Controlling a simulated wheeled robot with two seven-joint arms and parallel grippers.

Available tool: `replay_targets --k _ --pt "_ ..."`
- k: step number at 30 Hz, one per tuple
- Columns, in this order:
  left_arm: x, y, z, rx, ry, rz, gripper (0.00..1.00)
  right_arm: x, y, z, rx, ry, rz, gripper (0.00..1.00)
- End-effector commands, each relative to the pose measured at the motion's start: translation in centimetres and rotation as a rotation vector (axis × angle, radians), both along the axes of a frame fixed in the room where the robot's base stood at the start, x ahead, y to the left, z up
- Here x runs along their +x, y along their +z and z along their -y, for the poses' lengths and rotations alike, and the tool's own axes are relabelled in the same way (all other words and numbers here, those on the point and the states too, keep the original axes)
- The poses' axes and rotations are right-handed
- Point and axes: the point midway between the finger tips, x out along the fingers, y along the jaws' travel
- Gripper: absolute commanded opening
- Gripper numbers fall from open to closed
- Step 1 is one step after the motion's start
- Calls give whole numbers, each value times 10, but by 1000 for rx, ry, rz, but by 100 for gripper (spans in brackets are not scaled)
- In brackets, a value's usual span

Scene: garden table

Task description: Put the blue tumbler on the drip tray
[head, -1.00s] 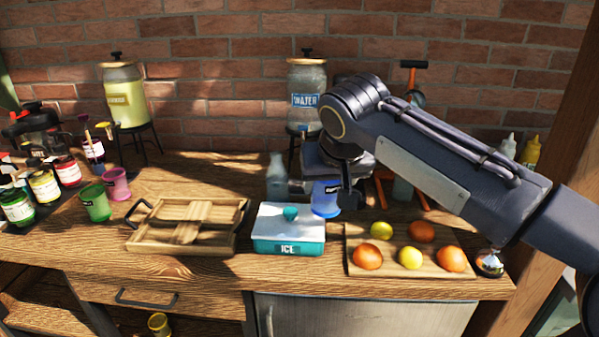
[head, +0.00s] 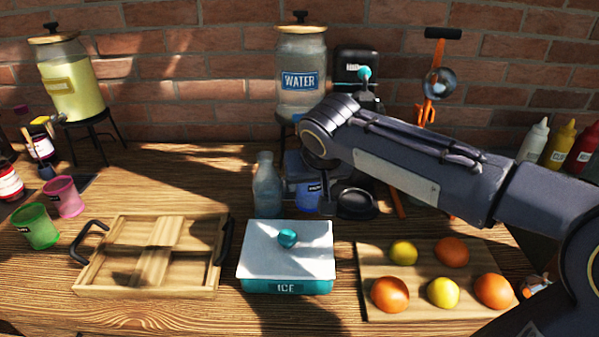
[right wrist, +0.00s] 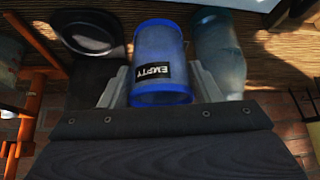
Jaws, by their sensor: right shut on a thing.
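The blue tumbler (head: 308,194), with an "EMPTY" label, is between the fingers of my right gripper (head: 318,187). In the right wrist view the fingers close on both sides of the tumbler (right wrist: 161,55). I cannot tell whether its base touches anything. A round black dish (head: 357,204), which looks like the drip tray, lies just right of the tumbler in the head view, apart from it. In the right wrist view the dish (right wrist: 88,38) is left of the tumbler and looks empty. My left gripper is out of view.
A clear bottle (head: 267,187) stands close left of the tumbler. The ice box (head: 285,255) is in front, the wooden tray (head: 150,290) left, and the fruit board (head: 420,305) right. Behind are the water dispenser (head: 301,80) and a black machine (head: 352,66).

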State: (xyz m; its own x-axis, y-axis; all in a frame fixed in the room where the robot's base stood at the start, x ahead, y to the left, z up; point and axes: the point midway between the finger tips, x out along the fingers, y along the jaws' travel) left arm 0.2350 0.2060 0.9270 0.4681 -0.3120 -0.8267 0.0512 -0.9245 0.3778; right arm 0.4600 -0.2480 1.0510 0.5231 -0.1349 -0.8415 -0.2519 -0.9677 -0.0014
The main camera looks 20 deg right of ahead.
Motion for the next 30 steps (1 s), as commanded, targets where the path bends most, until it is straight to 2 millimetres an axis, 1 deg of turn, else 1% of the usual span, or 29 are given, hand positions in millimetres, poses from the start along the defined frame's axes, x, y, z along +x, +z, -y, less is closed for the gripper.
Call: replay_targets --k 1,6,7,8,9,18,21,26,30 --pt "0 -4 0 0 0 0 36 0 -14 0 -2 1 -4 34" --pt "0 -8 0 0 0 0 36 0 -47 0 -2 2 -4 34" --pt "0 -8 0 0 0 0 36 1 -51 0 -1 0 -3 34" --pt "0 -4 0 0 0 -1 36 9 -45 2 0 -1 -1 34" --pt "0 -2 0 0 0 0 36 18 -45 4 0 -1 -1 34" --pt "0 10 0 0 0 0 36 77 -44 20 0 -3 -1 34" --pt "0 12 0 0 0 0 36 88 -44 23 -2 -1 0 34" --pt "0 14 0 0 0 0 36 100 -45 26 -1 -1 0 34" --pt "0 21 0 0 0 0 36 123 -44 32 -1 -2 0 34"
